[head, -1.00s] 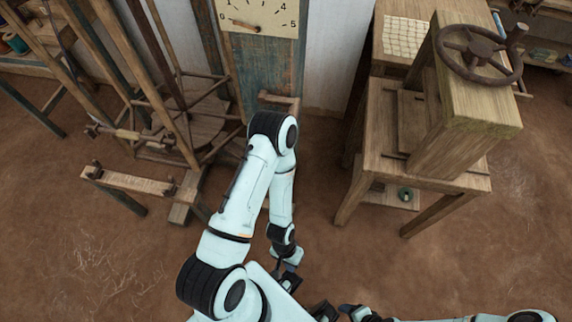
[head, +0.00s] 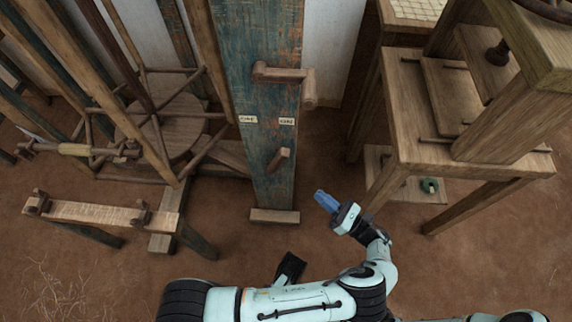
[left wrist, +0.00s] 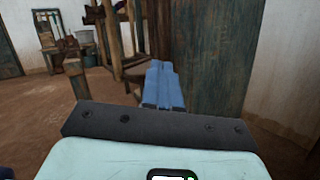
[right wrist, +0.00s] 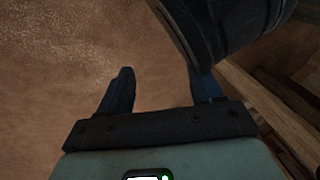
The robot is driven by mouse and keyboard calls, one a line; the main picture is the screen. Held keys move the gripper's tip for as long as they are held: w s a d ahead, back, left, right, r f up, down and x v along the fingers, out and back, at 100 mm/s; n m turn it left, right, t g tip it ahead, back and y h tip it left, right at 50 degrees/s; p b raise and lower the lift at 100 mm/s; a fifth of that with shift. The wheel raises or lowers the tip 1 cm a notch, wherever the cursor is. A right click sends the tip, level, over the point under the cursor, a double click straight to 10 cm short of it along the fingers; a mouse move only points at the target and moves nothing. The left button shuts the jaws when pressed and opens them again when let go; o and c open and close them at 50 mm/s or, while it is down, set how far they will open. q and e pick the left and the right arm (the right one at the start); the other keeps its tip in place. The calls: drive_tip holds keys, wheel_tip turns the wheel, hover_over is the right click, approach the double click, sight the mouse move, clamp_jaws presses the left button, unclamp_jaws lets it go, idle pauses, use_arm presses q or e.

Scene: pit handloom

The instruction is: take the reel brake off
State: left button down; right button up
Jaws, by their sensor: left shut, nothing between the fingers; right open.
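A worn blue-painted post (head: 262,45) stands in the middle of the head view. It carries a wooden crank-like lever (head: 280,74) high up, and a short wooden peg (head: 279,160) lower down between two small labels and the foot. The label writing is too small to read surely. Left of it stands the spoked wooden reel (head: 165,125). I cannot tell which part is the reel brake. My left gripper (head: 326,201) is shut and empty, right of the post's foot and apart from it; its blue fingers also show in the left wrist view (left wrist: 164,75). My right gripper (right wrist: 160,82) is open and empty over the floor.
A wooden stand (head: 410,105) with a heavy upright is on the right. A low bench (head: 100,212) stands in front of the reel. Bare earth floor (head: 225,255) lies in front of the post. A dark arm part crosses the right wrist view.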

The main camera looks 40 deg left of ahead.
use_arm(q)
drive_tip(key=shift+w+d+r+y, duration=0.1)
drive_tip(key=shift+d+r+y, duration=0.15)
drive_tip(key=shift+d, duration=0.25)
drive_tip(key=shift+w+d+r+y, duration=0.1)
drive_tip(key=shift+d+r+y, duration=0.05)
drive_tip(key=shift+d+r, duration=0.3)
use_arm(e)
drive_tip(key=shift+w+f, duration=0.25)
drive_tip(key=shift+f, duration=0.05)
use_arm(q)
drive_tip(key=shift+a, duration=0.1)
approach(277, 163)
drive_tip(key=w+a+r, duration=0.1)
drive_tip(key=a+r, duration=0.2)
drive_tip(key=r, duration=0.1)
drive_tip(key=shift+w+a, duration=0.3)
drive_tip(key=shift+a, duration=0.45)
use_arm(e)
drive_tip(key=shift+w+a+r, duration=0.1)
drive_tip(key=shift+w+r, duration=0.2)
drive_tip(key=shift+w, duration=0.05)
drive_tip(key=shift+r, duration=0.1)
